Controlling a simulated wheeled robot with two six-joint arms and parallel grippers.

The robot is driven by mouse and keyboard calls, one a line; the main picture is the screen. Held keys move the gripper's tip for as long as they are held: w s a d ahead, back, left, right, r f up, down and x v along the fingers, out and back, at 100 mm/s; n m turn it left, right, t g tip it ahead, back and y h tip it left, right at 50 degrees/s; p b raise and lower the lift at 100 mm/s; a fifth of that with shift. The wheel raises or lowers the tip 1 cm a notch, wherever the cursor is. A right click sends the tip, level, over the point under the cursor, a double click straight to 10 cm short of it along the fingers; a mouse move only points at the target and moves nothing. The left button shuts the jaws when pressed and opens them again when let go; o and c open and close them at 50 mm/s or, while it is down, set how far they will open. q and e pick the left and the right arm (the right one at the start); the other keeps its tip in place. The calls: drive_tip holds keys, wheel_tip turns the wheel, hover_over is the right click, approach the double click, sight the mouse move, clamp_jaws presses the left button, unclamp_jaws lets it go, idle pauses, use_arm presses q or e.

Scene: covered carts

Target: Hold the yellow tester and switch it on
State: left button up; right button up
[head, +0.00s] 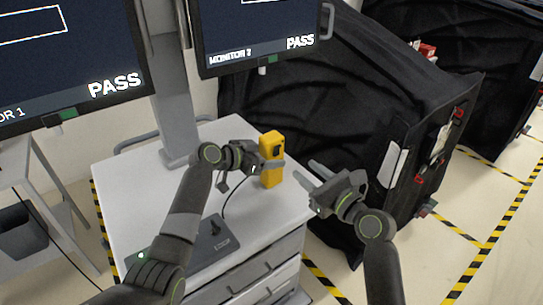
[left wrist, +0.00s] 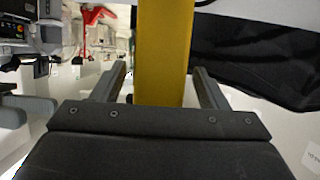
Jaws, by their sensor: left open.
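The yellow tester (head: 271,150) stands upright on the white top of the drawer cart (head: 130,185), near its right side. A dark patch shows on its upper part; I cannot make out a switch. My left gripper (head: 272,164) is open, with its fingers at the tester's middle. In the left wrist view the yellow tester (left wrist: 163,50) stands between the two open fingers (left wrist: 163,88), with a gap visible on each side. My right gripper (head: 304,172) is open and empty in the head view, just right of the tester and apart from it.
A dark pad (head: 212,243) with a cable lies on the cart's front part. Two monitors (head: 262,35) stand behind, both reading PASS. A black-covered cart (head: 340,90) is close on the right. Striped tape (head: 505,225) marks the floor.

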use_arm(q)
drive_tip(key=shift+w+d+f, duration=0.3)
drive_tip(key=shift+w+d, duration=0.05)
drive_tip(key=shift+d, duration=0.2)
drive_tip(key=shift+c, duration=0.5)
drive_tip(key=c, duration=1.1)
use_arm(e)
drive_tip(key=shift+c, duration=0.5)
drive_tip(key=shift+s+d+r+g, duration=0.1)
drive_tip(key=shift+s+g, duration=0.2)
drive_tip(key=c, duration=0.5)
drive_tip(key=shift+s+d+r+m+g+h, duration=0.1)
drive_tip(key=shift+s+d+m+g+h, duration=0.15)
drive_tip(key=shift+s+d, duration=0.25)
drive_tip(key=shift+s+d+m+g+h, duration=0.15)
drive_tip(key=shift+s+d+g, duration=0.1)
drive_tip(key=shift+s, duration=0.35)
clamp_jaws()
drive_tip(key=shift+s+d+m+g+h, duration=0.3)
drive_tip(key=shift+s+d+h, duration=0.1)
drive_tip(key=shift+s, duration=0.1)
